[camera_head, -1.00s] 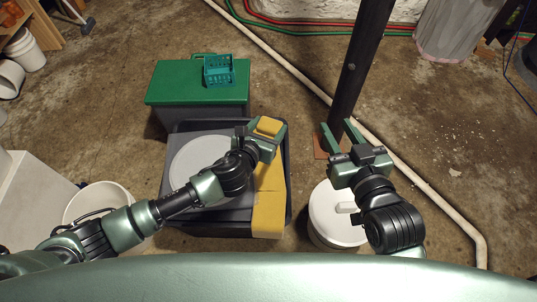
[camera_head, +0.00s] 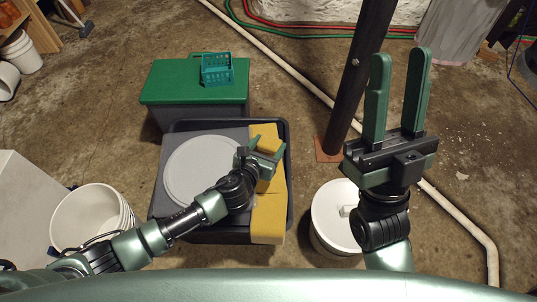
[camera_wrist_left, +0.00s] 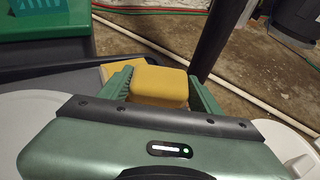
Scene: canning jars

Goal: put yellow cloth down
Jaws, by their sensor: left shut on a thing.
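The yellow cloth (camera_head: 268,218) lies along the right side of the dark tub (camera_head: 287,190), from its far end to its near edge. My left gripper (camera_head: 268,149) is over the cloth's middle part and hides some of it. In the left wrist view, a yellow fold of cloth (camera_wrist_left: 159,85) sits between the two fingers of my left gripper (camera_wrist_left: 160,80), which is shut on it. More yellow shows behind the left finger. My right gripper (camera_head: 398,75) is open and empty, raised at the right, with its two fingers apart.
A round grey lid (camera_head: 192,185) lies on the tub, left of the cloth. A green-lidded box (camera_head: 175,82) with a teal basket (camera_head: 217,70) stands behind. A white lidded bucket (camera_head: 330,225) and a dark post (camera_head: 352,90) stand to the right. White buckets (camera_head: 85,215) stand left.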

